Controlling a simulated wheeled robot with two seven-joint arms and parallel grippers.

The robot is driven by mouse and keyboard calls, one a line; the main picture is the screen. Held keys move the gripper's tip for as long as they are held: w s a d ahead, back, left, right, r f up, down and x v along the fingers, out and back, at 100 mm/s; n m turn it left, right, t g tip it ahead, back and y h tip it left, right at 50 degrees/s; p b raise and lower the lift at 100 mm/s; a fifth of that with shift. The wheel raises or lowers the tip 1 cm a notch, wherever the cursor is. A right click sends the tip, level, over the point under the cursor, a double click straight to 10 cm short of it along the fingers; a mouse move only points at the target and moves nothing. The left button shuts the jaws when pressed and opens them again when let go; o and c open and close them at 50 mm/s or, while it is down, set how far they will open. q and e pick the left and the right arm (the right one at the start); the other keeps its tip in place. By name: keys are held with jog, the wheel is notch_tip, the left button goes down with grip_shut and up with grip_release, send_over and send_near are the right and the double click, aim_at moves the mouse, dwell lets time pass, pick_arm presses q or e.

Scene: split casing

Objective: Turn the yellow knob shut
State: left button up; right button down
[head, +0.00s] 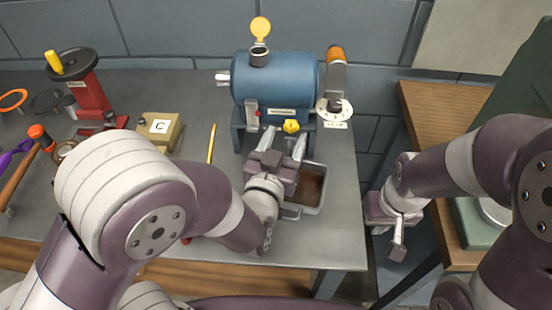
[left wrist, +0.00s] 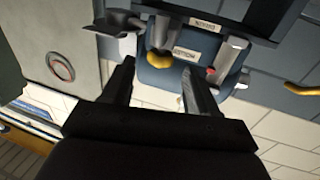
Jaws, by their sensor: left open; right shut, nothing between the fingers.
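The yellow knob (head: 291,127) sits low on the front of the blue casing (head: 275,80), which stands on the grey bench. In the left wrist view the knob (left wrist: 159,63) appears between and just beyond my fingertips. My left gripper (head: 285,143) is open, its fingers pointing at the knob from the front; it also shows in the left wrist view (left wrist: 158,82). I cannot tell whether a finger touches the knob. My right gripper (head: 398,250) is shut and empty, off the bench's right side, away from the casing.
A grey tray (head: 322,206) with brown contents lies under my left gripper. A small lever with a red part (head: 254,114) is left of the knob. A round white dial (head: 335,112) is to the right. A box marked C (head: 160,130) and a red handwheel stand (head: 88,95) stand left.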

pick_arm(q)
jog(key=v, duration=0.9)
jog(key=shift+s, duration=0.1)
